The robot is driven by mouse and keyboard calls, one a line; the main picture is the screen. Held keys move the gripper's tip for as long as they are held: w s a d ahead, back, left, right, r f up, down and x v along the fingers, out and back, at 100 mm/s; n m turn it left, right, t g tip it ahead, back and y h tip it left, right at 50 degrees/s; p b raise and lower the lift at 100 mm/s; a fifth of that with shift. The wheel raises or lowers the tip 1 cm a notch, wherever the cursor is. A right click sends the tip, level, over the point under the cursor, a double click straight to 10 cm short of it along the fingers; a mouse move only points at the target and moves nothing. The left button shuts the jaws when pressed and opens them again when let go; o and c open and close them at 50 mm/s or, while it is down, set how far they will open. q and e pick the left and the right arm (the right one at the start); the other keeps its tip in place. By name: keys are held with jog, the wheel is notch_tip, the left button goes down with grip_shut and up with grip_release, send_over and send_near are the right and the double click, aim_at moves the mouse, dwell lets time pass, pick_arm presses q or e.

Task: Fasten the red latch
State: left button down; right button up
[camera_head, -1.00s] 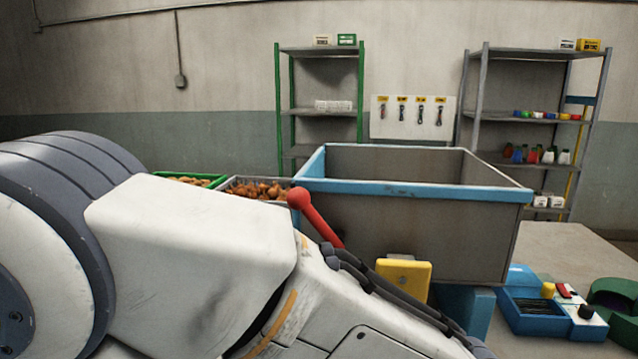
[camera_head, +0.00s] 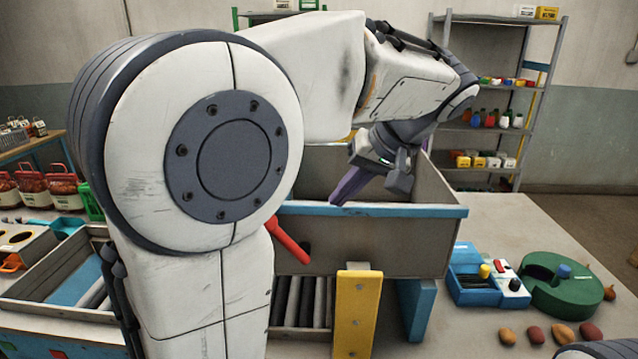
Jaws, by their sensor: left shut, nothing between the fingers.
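The red latch (camera_head: 289,240) is a red bar on the near side of the grey bin with the blue rim (camera_head: 430,211). It slants from upper left down to lower right, and its upper end is partly hidden behind my left arm. My left gripper (camera_head: 337,201) has dark purple fingers and is shut and empty. It points down at the bin's near rim, above and to the right of the latch and apart from it. My right gripper is not in view.
A yellow bracket (camera_head: 357,312) stands below the bin, with rollers (camera_head: 300,300) beside it. A blue box (camera_head: 470,285), a green round device (camera_head: 562,290) and several potatoes (camera_head: 563,335) lie on the table at right. Red-lidded jars (camera_head: 62,188) stand at left.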

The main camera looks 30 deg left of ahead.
aim_at(310, 214)
pick_arm(q)
jog(key=shift+a+r+n, duration=0.3)
jog(key=shift+a+r, duration=0.2)
jog(key=shift+r, duration=0.1)
jog(key=p+x, duration=0.2)
jog(key=x, duration=0.8)
jog(key=shift+s+a+r+p, duration=0.1)
jog(key=shift+a+p, duration=0.05)
jog(key=shift+p, duration=0.15)
jog(key=s+a+p, duration=0.1)
jog(key=s+a, duration=0.1)
jog(key=shift+a+p, duration=0.3)
jog(key=shift+p, duration=0.1)
jog(key=shift+s+a, duration=0.1)
jog(key=shift+a, duration=0.15)
jog(key=shift+d, duration=0.1)
